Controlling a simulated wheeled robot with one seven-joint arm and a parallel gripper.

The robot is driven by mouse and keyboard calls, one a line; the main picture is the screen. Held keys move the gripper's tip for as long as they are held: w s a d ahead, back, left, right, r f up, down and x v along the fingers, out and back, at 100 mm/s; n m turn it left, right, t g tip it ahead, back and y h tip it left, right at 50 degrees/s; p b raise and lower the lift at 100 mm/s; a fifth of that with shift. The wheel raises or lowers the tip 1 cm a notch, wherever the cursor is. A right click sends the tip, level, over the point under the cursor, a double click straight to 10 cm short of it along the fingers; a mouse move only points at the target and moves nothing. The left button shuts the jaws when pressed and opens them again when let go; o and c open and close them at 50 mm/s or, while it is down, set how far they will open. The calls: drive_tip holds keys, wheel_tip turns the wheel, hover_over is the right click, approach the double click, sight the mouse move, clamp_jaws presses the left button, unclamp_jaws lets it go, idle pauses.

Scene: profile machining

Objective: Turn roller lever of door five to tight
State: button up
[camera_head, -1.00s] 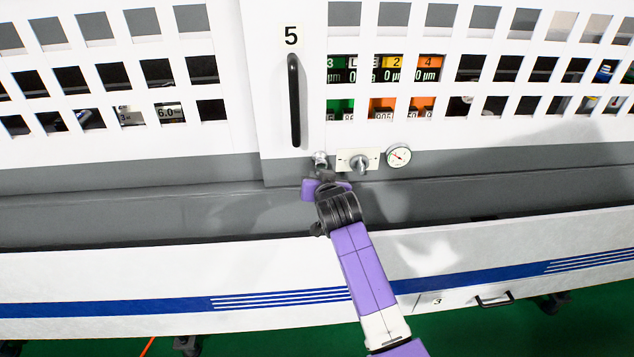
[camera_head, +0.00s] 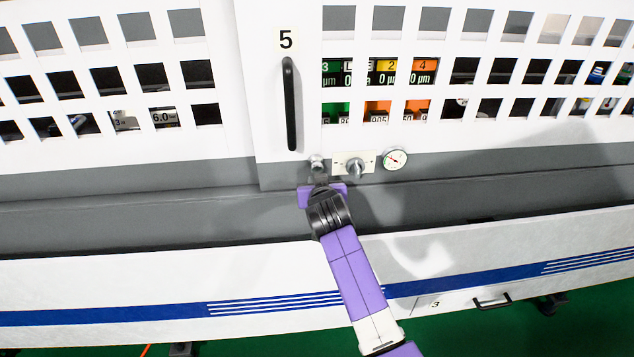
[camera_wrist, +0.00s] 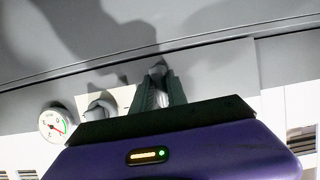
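Door five (camera_head: 270,110) is white and carries a black number 5 and a black vertical handle (camera_head: 290,105). Below the handle is a small silver knob-like lever (camera_head: 317,163). Just right of it a second silver lever (camera_head: 356,168) sits on a pale plate; it also shows in the wrist view (camera_wrist: 99,108). I cannot tell by name which is the roller lever. My gripper (camera_head: 319,179) is just below the left silver lever. In the wrist view, a silver tip (camera_wrist: 157,69) shows between the fingers of my gripper (camera_wrist: 160,80); whether they press on it is unclear.
A round gauge (camera_head: 395,159) with a red needle is right of the plate. A grey ledge (camera_head: 130,212) and a white panel with a blue stripe (camera_head: 120,310) run below.

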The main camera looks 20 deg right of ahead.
drive_tip(key=shift+o, duration=1.2)
drive_tip(key=v, duration=0.7)
drive_tip(key=shift+s+r+b, duration=0.15)
drive_tip(key=shift+s+b, duration=0.25)
drive_tip(key=shift+a, duration=0.1)
